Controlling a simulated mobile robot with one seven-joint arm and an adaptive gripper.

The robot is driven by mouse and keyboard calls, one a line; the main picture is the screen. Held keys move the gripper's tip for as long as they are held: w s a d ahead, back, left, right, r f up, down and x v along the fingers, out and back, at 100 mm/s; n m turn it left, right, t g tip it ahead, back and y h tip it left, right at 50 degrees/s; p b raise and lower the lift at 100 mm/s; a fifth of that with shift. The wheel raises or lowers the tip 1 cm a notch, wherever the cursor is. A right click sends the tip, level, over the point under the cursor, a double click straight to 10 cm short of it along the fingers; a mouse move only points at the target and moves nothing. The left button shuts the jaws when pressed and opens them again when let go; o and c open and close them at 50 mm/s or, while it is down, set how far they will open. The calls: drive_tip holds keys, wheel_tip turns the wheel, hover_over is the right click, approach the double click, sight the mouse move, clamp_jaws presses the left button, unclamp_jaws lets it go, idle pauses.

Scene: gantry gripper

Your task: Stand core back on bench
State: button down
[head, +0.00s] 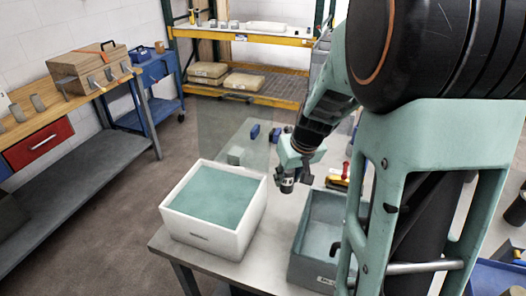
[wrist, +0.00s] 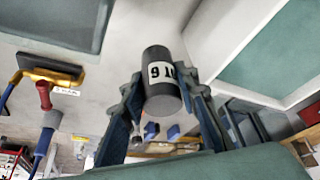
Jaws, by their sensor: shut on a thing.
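The core (wrist: 163,97) is a dark grey cylinder with a white label marked with black digits. In the wrist view it sits between the two fingers of my gripper (wrist: 165,90), which are shut on it. In the head view my gripper (head: 290,176) hangs over the bench (head: 262,232), between the white bin and the grey bin. The core (head: 287,186) shows small and dark under it there. I cannot tell whether its lower end touches the bench top.
A white bin (head: 203,238) with a teal inside stands left of my gripper. An open grey bin (head: 306,268) stands to the right. A red-handled tool (head: 346,170) and blue blocks (head: 275,134) lie farther back. Bare bench lies between the bins.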

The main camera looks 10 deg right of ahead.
drive_tip(key=w+d+f+b, duration=0.1)
drive_tip(key=f, duration=0.1)
drive_tip(key=w+d+f+b, duration=0.2)
drive_tip(key=w+f, duration=0.1)
drive_tip(key=shift+f, duration=0.35)
drive_tip(key=shift+w+d+f+b, duration=0.1)
drive_tip(key=shift+w+f+b, duration=0.1)
drive_tip(key=shift+f+b, duration=1.3)
drive_tip(key=shift+f, duration=0.2)
drive_tip(key=shift+f, duration=0.15)
drive_tip(key=c, duration=1.5)
unclamp_jaws()
drive_tip(key=shift+s+r+p, duration=0.1)
drive_tip(key=shift+r+p, duration=0.2)
drive_tip(key=shift+r, duration=0.25)
drive_tip(key=v, duration=1.1)
drive_tip(key=shift+s, duration=0.2)
